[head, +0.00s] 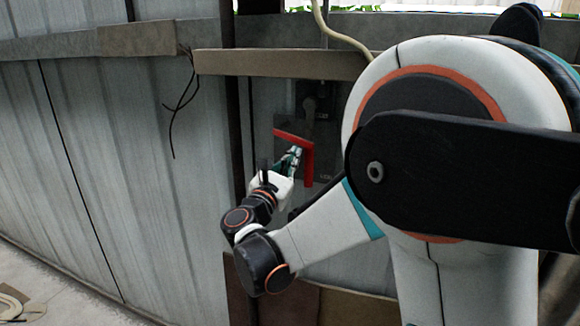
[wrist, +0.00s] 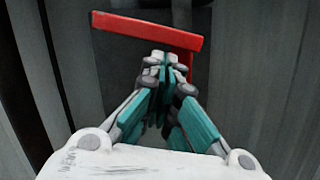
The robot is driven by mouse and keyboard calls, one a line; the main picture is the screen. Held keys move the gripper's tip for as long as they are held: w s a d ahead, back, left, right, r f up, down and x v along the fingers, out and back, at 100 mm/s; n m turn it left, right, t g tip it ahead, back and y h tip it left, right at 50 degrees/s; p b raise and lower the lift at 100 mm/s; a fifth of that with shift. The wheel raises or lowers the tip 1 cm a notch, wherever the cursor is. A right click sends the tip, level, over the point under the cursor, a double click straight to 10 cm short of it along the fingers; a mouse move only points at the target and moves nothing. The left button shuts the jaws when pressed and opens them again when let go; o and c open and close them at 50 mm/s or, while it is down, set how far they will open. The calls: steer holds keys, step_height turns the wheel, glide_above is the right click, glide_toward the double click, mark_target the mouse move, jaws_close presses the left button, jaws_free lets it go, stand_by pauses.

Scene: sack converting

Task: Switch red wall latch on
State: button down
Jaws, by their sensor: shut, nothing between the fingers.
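The red wall latch (head: 308,160) is an L-shaped red bar on a dark plate (head: 321,183) on the wall, in the middle of the head view. One arm runs across the top and the other hangs down at the right. In the wrist view the latch (wrist: 147,29) spans the top, its downward arm partly hidden behind the fingers. My gripper (head: 295,151) is shut and empty. Its fingertips (wrist: 164,62) are just below the top bar, left of the downward arm. I cannot tell whether they touch the latch.
A horizontal beam (head: 270,64) crosses the wall above the plate. Loose black wires (head: 180,100) hang at its left end. A pale cable (head: 340,35) runs down above. Corrugated wall panels (head: 130,150) fill the left, with open floor (head: 60,280) below.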

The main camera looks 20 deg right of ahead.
stand_by(0.3)
steer(key=shift+s+d+r+n+y, duration=0.15)
steer(key=shift+s+d+r+n, duration=0.15)
steer(key=shift+r+n, duration=0.15)
steer(key=shift+s+d+r+n+y, duration=0.2)
steer(key=shift+d+r+n, duration=0.15)
steer(key=shift+r, duration=0.15)
steer(key=shift+f, duration=0.15)
